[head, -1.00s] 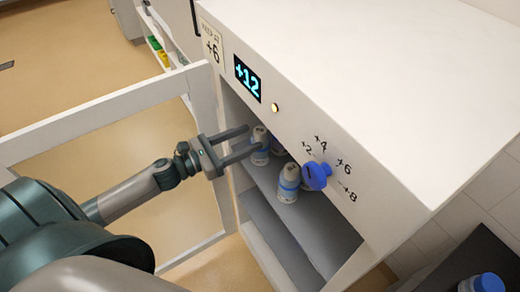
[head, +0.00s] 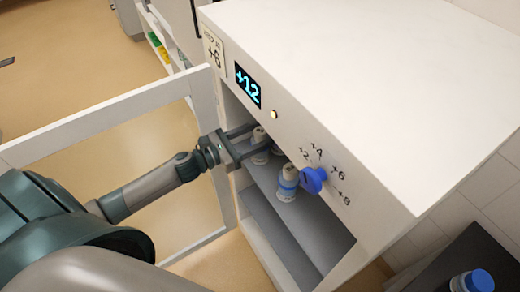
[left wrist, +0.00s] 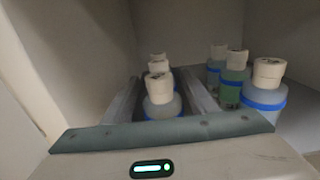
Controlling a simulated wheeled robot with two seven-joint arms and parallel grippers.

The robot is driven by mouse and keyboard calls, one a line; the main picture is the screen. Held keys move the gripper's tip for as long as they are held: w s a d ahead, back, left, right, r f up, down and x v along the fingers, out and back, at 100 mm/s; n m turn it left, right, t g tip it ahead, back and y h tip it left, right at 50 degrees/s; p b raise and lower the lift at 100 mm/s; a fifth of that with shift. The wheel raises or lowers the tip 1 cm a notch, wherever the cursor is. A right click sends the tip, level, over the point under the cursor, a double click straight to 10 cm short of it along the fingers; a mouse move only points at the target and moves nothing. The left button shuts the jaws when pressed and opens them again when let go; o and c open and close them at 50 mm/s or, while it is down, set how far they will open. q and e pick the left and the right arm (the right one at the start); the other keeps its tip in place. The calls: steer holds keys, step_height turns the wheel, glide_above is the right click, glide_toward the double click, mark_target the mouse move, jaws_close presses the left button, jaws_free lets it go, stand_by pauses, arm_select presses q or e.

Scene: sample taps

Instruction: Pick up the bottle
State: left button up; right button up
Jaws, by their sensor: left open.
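White-capped bottles with blue bands stand on the shelf of the open white cabinet (head: 345,75). My left gripper (head: 262,138) reaches through the cabinet's open front. Its jaws are open, with one finger on each side of a bottle (left wrist: 160,105) in the left wrist view; I cannot tell whether they touch it. At least one more cap (left wrist: 157,64) shows behind that bottle. Another bottle (head: 287,184) stands nearer the front of the shelf, apart from the gripper. Several bottles stand right of the fingers in the left wrist view, the closest (left wrist: 264,97) being largest. My right gripper is not in view.
The cabinet's display (head: 248,85) reads +12, and a sign above it reads +6. A blue dial (head: 313,180) sticks out near the front bottle. The framed door (head: 110,112) stands open at left. A blue-capped container (head: 478,281) is at lower right.

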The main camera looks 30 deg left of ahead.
arm_select(q)
steer(key=c, duration=1.3)
jaws_close()
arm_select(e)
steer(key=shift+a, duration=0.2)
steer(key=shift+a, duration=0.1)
arm_select(q)
steer(key=shift+r+b, duration=0.9)
steer(key=shift+r, duration=4.15)
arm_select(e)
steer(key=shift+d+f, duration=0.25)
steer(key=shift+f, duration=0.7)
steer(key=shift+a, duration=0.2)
